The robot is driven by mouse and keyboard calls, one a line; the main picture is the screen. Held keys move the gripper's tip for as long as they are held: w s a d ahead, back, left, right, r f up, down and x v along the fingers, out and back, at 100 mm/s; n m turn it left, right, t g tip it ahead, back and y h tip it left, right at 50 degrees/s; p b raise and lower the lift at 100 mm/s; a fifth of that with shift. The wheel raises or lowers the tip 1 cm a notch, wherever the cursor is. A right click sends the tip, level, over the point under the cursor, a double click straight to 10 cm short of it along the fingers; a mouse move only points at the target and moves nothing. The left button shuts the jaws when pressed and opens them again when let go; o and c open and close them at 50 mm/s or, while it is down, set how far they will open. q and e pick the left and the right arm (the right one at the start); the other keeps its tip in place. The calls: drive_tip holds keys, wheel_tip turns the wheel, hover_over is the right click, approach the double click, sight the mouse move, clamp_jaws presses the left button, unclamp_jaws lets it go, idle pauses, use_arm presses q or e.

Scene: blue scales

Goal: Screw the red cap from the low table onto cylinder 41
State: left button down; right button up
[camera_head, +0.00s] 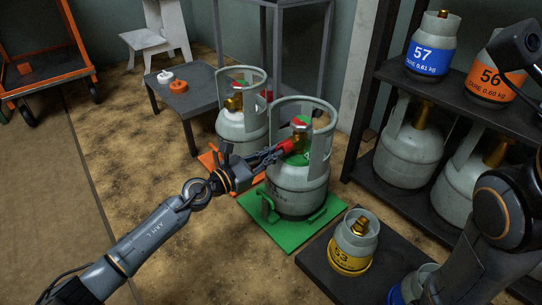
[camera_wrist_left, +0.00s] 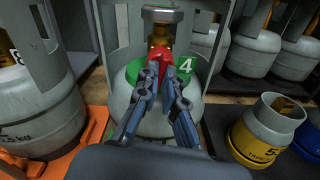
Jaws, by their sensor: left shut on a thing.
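My left gripper (camera_head: 276,153) is shut on the red cap (camera_head: 287,146), also seen between its fingertips in the left wrist view (camera_wrist_left: 161,62). The cap is at the brass valve (camera_head: 299,134) of a grey cylinder (camera_head: 298,186) with a green band. I cannot tell whether cap and valve touch. In the left wrist view the cylinder's label (camera_wrist_left: 186,65) shows a 4; the rest of the number is hidden. The cylinder stands upright on a green scale (camera_head: 287,238). The low table (camera_head: 190,98) holds a white and an orange cap. My right arm is at the right edge; its gripper is not clear.
Another grey cylinder (camera_head: 241,128) stands behind on an orange scale (camera_head: 208,160). A small yellow-banded cylinder (camera_head: 353,246) stands on a dark platform at front right. A shelf (camera_head: 385,178) of cylinders lines the right. The cylinder's collar (camera_head: 322,140) surrounds the valve. Floor at left is clear.

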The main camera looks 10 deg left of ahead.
use_arm(q)
drive_tip(key=shift+f, duration=0.1)
drive_tip(key=shift+m+b, duration=0.75)
drive_tip(key=shift+m, duration=1.05)
drive_tip(key=shift+m, duration=2.6)
